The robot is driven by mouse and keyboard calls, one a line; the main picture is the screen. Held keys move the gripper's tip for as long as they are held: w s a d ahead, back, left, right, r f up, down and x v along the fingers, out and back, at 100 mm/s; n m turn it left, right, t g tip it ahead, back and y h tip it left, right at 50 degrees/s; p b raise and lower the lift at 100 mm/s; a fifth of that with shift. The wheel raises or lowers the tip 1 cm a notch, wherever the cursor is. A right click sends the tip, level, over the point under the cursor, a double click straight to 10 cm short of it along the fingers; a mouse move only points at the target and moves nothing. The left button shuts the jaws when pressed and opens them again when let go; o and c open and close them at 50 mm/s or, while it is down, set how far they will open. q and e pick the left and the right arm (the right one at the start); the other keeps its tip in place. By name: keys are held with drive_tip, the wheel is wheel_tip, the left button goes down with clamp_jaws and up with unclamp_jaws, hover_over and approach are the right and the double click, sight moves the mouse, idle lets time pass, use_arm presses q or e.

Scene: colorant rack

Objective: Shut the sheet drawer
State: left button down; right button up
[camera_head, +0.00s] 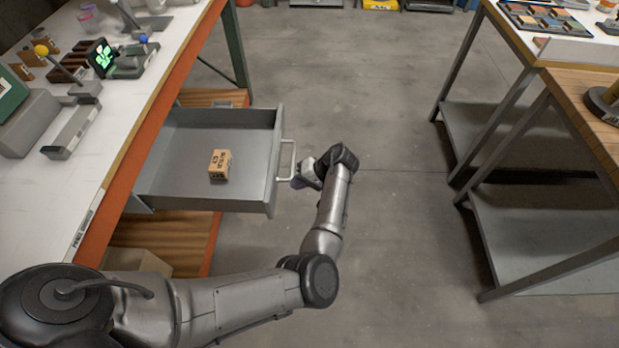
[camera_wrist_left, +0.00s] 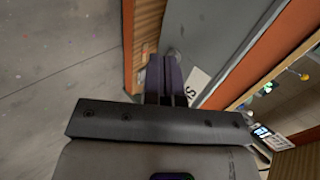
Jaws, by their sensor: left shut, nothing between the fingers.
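The grey sheet drawer (camera_head: 190,150) is pulled out from under the left workbench in the head view. A small cardboard box (camera_head: 220,165) with dark print lies in it. A pale bar handle (camera_head: 287,160) is on its front. My left gripper (camera_head: 297,181) is shut and empty beside the near end of the handle, close to the drawer front; I cannot tell if it touches. In the left wrist view, the shut fingers (camera_wrist_left: 166,80) point towards a grey panel (camera_wrist_left: 205,35) with a white label (camera_wrist_left: 196,85). My right gripper is not in view.
The left workbench (camera_head: 135,130) has an orange edge and carries several tools and a small green-lit screen (camera_head: 103,58). Two tables (camera_head: 535,70) stand on the right. The concrete floor (camera_head: 390,120) between them is clear.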

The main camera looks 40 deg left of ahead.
sight(276, 186)
use_arm(q)
drive_tip(key=shift+s+a+f, duration=0.2)
drive_tip(key=shift+s+a, duration=1.3)
drive_tip(key=shift+a, duration=0.15)
